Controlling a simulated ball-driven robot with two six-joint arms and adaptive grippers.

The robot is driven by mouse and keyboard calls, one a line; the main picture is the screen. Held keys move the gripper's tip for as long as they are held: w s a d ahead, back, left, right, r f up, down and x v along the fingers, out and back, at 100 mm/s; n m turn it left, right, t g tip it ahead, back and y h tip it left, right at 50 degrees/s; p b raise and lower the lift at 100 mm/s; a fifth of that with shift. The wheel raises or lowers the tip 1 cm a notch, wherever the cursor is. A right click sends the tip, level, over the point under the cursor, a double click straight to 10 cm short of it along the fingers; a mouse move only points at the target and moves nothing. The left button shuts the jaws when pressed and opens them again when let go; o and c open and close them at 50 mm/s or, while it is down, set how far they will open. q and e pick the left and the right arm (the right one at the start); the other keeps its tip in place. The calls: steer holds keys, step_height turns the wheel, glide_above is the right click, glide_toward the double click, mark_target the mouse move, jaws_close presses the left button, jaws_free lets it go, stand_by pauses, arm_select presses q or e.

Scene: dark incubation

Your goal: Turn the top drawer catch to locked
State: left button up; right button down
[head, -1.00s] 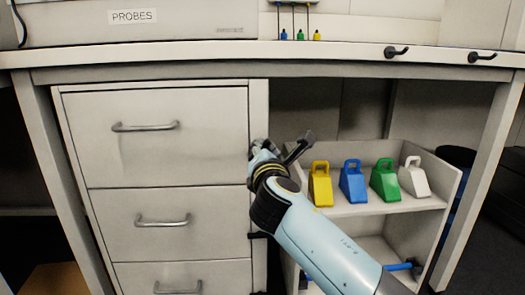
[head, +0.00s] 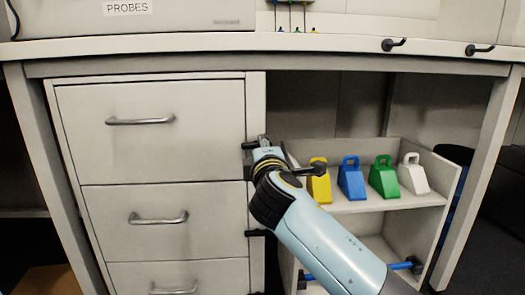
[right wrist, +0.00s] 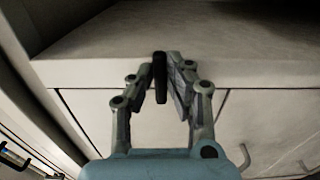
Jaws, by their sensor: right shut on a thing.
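The top drawer (head: 150,140) is closed flush in the white cabinet, with a metal bar handle. Its dark catch (right wrist: 160,72) shows in the right wrist view as a narrow black bar between my fingertips. My right gripper (head: 263,143) is at the cabinet's right upright, level with the top drawer, and is shut on the catch. In the head view the gripper largely hides the catch, so its exact angle is hard to tell. The right gripper also shows in the right wrist view (right wrist: 165,78). My left gripper is not in view.
A lower dark catch (head: 257,233) sits beside the middle drawer (head: 160,228). A shelf unit (head: 385,204) on the right carries yellow, blue, green and white (head: 413,178) scoop-like blocks. The bench top (head: 200,48) overhangs the drawers, with two black hooks on its edge.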

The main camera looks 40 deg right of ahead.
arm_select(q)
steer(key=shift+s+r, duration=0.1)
arm_select(e)
steer(key=shift+f+m, duration=0.1)
steer(key=shift+m, duration=0.2)
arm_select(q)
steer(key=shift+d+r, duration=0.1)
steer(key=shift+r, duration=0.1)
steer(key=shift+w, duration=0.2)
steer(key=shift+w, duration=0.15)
arm_select(e)
steer(key=c, duration=1.3)
jaws_free()
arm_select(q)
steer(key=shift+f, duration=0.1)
arm_select(e)
steer(key=v, duration=0.7)
steer(key=shift+s+a, duration=0.15)
steer(key=shift+s, duration=0.1)
